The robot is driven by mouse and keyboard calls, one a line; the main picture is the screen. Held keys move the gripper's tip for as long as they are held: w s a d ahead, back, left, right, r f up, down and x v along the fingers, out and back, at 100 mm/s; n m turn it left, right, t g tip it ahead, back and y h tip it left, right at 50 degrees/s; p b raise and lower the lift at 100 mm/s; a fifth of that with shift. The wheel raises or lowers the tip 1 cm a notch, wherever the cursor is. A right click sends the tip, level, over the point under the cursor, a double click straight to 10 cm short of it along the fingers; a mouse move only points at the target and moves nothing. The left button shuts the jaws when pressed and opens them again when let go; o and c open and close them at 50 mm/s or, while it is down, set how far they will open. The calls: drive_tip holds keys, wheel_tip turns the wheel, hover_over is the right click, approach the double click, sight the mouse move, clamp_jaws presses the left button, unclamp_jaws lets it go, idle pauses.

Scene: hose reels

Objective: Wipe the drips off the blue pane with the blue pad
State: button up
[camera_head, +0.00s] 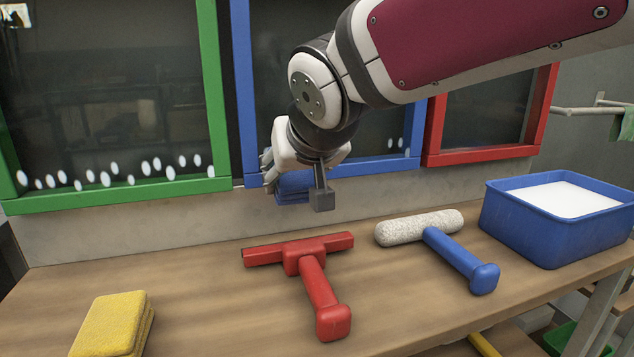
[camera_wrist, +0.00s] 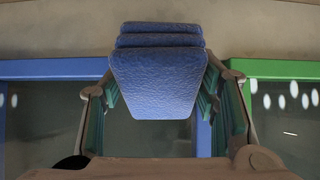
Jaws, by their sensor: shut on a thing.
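My gripper (camera_head: 292,178) is shut on the blue pad (camera_head: 291,188), in front of the lower bar of the blue frame. In the wrist view the blue pad (camera_wrist: 155,80) sits between the two fingers, its layered edge at the top. The blue pane (camera_head: 285,60) stands upright in its blue frame (camera_head: 243,90), partly hidden by my arm. White drips (camera_head: 400,143) show low on its right side. Its lower left part is hidden behind my gripper. I cannot tell whether the pad touches the pane or frame.
A green-framed pane (camera_head: 100,90) with several white drips is at left, a red-framed pane (camera_head: 485,115) at right. On the wooden bench (camera_head: 210,300) lie a yellow pad (camera_head: 112,325), a red squeegee (camera_head: 315,280), a blue-handled roller (camera_head: 455,255) and a blue tub (camera_head: 540,230).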

drive_tip(key=shift+s+a+b, duration=0.3)
drive_tip(key=shift+a+b, duration=0.5)
drive_tip(key=shift+a, duration=0.05)
drive_tip(key=shift+s+a+b, duration=0.3)
drive_tip(key=shift+a+b, duration=0.45)
drive_tip(key=shift+a, duration=0.05)
drive_tip(key=s+d, duration=0.2)
drive_tip(key=s, duration=0.4)
drive_tip(key=shift+s+b, duration=0.35)
drive_tip(key=shift+s, duration=0.05)
drive_tip(key=shift+d, duration=0.15)
idle(0.4)
